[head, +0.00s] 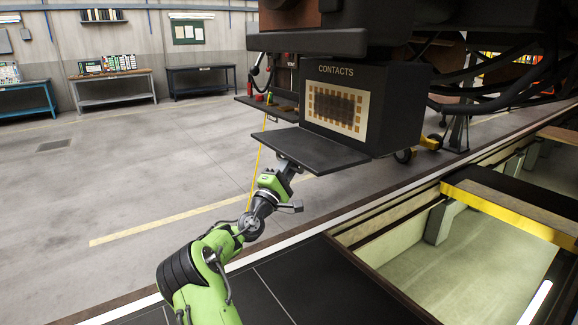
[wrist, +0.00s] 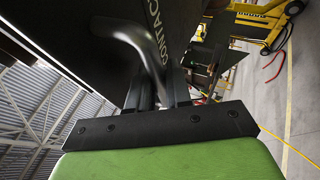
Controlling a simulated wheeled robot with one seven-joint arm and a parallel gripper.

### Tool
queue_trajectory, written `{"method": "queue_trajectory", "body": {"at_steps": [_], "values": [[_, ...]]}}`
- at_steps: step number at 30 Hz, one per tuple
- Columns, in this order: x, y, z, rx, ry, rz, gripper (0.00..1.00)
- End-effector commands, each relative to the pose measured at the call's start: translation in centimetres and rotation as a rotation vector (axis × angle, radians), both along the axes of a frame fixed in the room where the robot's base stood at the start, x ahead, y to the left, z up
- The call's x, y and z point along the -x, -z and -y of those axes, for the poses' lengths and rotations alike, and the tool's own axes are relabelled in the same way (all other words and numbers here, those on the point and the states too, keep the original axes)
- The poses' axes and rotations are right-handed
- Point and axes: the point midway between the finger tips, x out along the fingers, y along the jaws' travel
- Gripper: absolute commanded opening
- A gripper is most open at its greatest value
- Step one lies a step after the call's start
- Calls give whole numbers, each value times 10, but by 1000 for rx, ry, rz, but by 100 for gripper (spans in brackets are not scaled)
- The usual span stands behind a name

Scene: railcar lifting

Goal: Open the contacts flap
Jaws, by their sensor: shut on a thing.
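The dark contacts box (head: 400,112) hangs under the railcar in the head view, with CONTACTS lettered above its opening. Its flap (head: 315,152) is folded down and lies about level, out in front of the box. A pale plate with rows of copper-coloured contacts (head: 339,108) is exposed in the opening. My gripper (head: 284,162) is at the underside of the flap, near its outer edge. In the wrist view my gripper (wrist: 163,93) is shut on the curved dark handle (wrist: 130,38), beside a dark panel with part of the CONTACTS lettering. The fingertips are partly hidden.
An open pit with a yellow edge (head: 510,212) lies at the right. A small shelf with tools (head: 268,108) stands behind the flap. Workbenches (head: 112,88) line the far wall. The grey floor at the left is clear.

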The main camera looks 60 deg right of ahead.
Motion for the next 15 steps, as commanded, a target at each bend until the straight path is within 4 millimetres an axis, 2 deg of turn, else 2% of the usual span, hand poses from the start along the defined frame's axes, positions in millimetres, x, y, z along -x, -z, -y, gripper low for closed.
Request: {"method": "queue_trajectory", "body": {"at_steps": [6,7,8,15], "values": [[0,-1,0,1,-2,0,0],[0,-1,0,1,-2,0,22],[0,-1,0,1,-2,0,25],[0,-1,0,2,0,0,25]]}}
